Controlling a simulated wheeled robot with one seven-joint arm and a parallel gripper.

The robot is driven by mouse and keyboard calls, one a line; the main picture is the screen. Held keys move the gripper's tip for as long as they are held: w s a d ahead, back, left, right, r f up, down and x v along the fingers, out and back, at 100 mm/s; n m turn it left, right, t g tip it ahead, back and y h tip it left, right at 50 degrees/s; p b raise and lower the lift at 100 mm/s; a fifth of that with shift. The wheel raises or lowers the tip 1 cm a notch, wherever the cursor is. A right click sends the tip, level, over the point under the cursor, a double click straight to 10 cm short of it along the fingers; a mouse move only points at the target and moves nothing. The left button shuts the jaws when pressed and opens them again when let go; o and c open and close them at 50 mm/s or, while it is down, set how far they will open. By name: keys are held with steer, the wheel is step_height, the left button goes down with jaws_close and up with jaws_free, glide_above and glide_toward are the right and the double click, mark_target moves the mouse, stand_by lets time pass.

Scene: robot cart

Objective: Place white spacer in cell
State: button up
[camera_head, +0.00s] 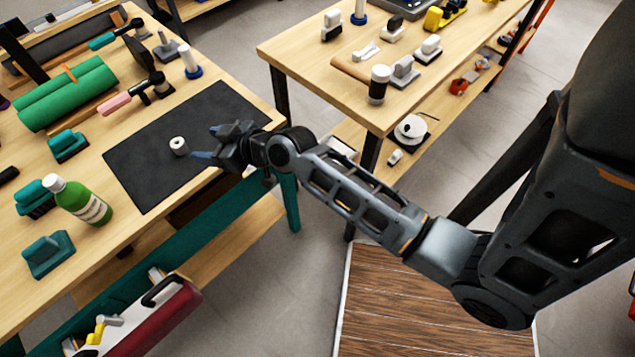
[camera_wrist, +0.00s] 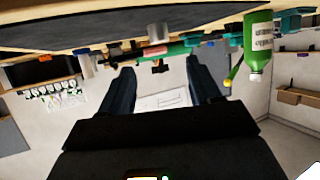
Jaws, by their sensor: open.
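The white spacer (camera_head: 179,146), a short cylinder with a dark hole in its end, sits on the black mat (camera_head: 150,178) on the left workbench. My gripper (camera_head: 203,145) is open and empty, just right of the spacer in the head view and apart from it. The wrist view is upside down; there my two fingers (camera_wrist: 163,88) are spread apart. I cannot make out a cell in either view.
A green bottle (camera_head: 78,201) stands left of the mat, among teal blocks (camera_head: 48,254). Hammers, a green roll (camera_head: 66,93) and a white cylinder on a blue base (camera_head: 190,61) lie behind. A second bench (camera_head: 300,50) holds several small parts. Most of the mat is clear.

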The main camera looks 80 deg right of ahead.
steer(key=s+a+r, duration=0.2)
steer(key=s+a, duration=0.3)
steer(key=s, duration=0.3)
steer(key=s+a+r+n, duration=0.1)
steer(key=s+a+r, duration=0.2)
steer(key=s+a, duration=0.2)
steer(key=s+a+r+t+y, duration=0.1)
steer(key=s+a+r, duration=0.2)
steer(key=s, duration=0.8)
steer(key=shift+s+a+n, duration=0.25)
steer(key=shift+a+n, duration=0.05)
steer(key=shift+a, duration=0.75)
steer(key=shift+n+y, duration=0.4)
steer(key=shift+y, duration=0.5)
steer(key=s+r, duration=0.1)
steer(key=r, duration=0.1)
steer(key=s+a+r, duration=0.1)
steer(key=s+r, duration=0.1)
steer(key=s+a+r, duration=0.1)
steer(key=r, duration=0.1)
steer(key=shift+s+a+r, duration=0.15)
steer(key=shift+s+a, duration=0.05)
steer(key=shift+s, duration=0.15)
steer(key=shift+c, duration=0.3)
